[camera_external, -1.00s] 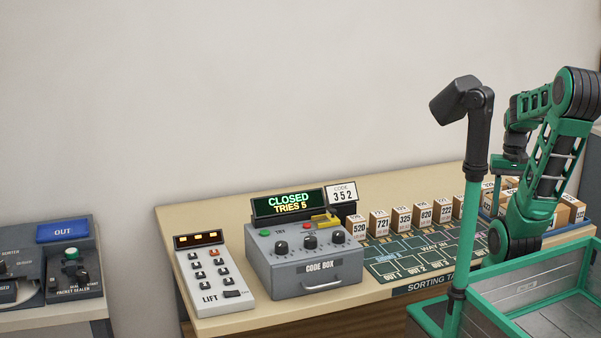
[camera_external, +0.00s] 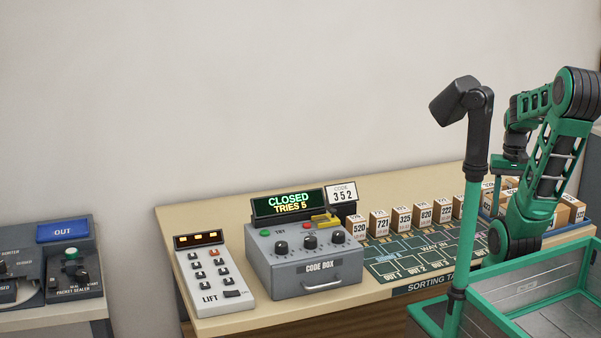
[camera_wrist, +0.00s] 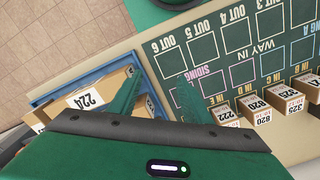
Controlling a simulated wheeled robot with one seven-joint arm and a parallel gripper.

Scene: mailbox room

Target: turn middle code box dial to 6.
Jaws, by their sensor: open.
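The grey code box (camera_external: 300,280) stands on the table, with three black dials on its top front. The middle dial (camera_external: 310,242) sits between the left and right dials; its setting is too small to read. The display behind it (camera_external: 289,203) reads CLOSED, TRIES 5. My gripper is far to the right of the code box, partly hidden behind my arm in the external view. In the wrist view my gripper (camera_wrist: 155,95) has its two green fingers apart and empty, above the sorting table's right part.
A LIFT keypad (camera_external: 212,275) stands left of the code box. Several numbered parcels (camera_external: 403,220) line the back of the green sorting mat (camera_external: 410,262). A blue tray (camera_wrist: 148,88) with parcels is near my gripper. The wall behind is bare.

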